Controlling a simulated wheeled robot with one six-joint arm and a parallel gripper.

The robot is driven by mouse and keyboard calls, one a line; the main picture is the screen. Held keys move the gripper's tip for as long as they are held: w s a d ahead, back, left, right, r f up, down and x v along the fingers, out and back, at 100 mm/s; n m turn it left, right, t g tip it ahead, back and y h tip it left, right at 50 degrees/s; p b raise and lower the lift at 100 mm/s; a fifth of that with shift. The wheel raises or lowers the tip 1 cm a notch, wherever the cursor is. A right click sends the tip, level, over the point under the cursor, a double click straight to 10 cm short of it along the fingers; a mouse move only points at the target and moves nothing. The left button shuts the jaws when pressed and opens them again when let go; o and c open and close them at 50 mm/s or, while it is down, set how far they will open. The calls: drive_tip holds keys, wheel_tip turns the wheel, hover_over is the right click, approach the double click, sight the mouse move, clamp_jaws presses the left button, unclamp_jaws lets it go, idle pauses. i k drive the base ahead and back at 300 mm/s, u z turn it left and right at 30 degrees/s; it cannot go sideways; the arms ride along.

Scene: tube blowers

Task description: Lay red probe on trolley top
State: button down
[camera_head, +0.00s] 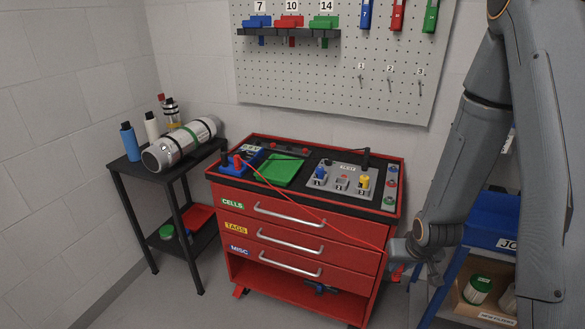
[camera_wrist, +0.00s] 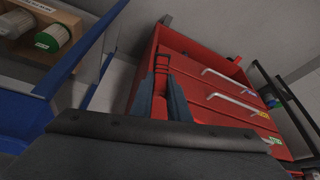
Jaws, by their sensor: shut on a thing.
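The red trolley (camera_head: 260,190) stands at the centre of the head view, its top (camera_head: 305,203) dark with a red rim. My gripper (camera_head: 398,270) is low at the trolley's right front corner, below the top. It is shut on the red probe (camera_head: 397,273), of which only a little shows. A thin red lead (camera_head: 310,210) runs from the meter (camera_head: 230,161) at the top's left across the drawer fronts to my gripper. In the wrist view my gripper (camera_wrist: 160,90) has its dark fingers close together, with red between them against the red trolley.
A black side table (camera_head: 135,170) with a cylinder (camera_head: 180,143) stands left. A blue shelf unit (camera_head: 490,222) stands close right of my gripper. A pegboard (camera_head: 335,75) hangs behind.

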sight(257, 168)
drive_tip(key=k, duration=1.2)
drive_tip(key=u, duration=0.5)
drive_tip(key=i, duration=0.4)
drive_tip(key=u, duration=0.65)
drive_tip(key=i, duration=1.25)
drive_tip(key=z, duration=0.8)
drive_tip(key=i, duration=0.65)
drive_tip(key=u, duration=0.05)
